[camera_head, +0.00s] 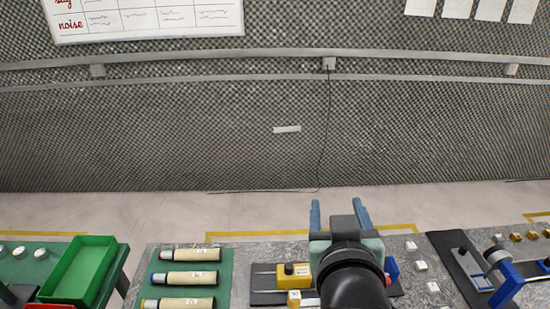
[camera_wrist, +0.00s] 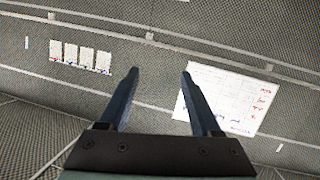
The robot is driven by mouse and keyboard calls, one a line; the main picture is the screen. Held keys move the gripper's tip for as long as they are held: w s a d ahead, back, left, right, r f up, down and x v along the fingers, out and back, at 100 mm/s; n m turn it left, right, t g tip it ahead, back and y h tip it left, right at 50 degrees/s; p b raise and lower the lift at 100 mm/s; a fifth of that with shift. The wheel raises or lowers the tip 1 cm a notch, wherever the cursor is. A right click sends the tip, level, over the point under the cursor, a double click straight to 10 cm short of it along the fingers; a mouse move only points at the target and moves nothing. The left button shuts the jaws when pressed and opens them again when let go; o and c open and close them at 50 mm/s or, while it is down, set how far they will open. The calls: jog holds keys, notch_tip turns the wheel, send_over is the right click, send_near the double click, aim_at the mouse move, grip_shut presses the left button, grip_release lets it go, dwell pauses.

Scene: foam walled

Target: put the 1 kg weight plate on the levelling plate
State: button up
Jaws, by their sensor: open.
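My gripper (camera_head: 338,212) is raised over the back of the grey bench, with its two blue fingers apart and nothing between them. In the wrist view my gripper (camera_wrist: 159,76) is also open and empty, facing the wall. I cannot pick out the 1 kg weight plate or the levelling plate for certain in either view.
Several labelled cylinders (camera_head: 190,279) lie on a green mat at left. A green tray (camera_head: 80,270) stands farther left. Small white pieces (camera_head: 420,265) lie right of my arm. A blue clamp-like device (camera_head: 507,284) and brass round pieces (camera_head: 531,235) are at far right.

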jog(key=s+a+r+t, duration=0.1)
jog(key=a+r+t, duration=0.15)
jog(key=r, duration=0.65)
jog(key=a+r+t, duration=0.2)
jog(key=r+t, duration=0.2)
jog(key=r, duration=0.5)
jog(key=s+a+r+t+y, duration=0.1)
jog(key=s+a+r+t, duration=0.1)
jog(key=s+r, duration=0.3)
jog(key=s+a+r+t+y, duration=0.1)
jog(key=s+a+r+t, duration=0.2)
jog(key=r, duration=0.8)
jog(key=shift+s+t, duration=0.55)
jog(key=shift+s, duration=0.55)
jog(key=shift+a, duration=0.1)
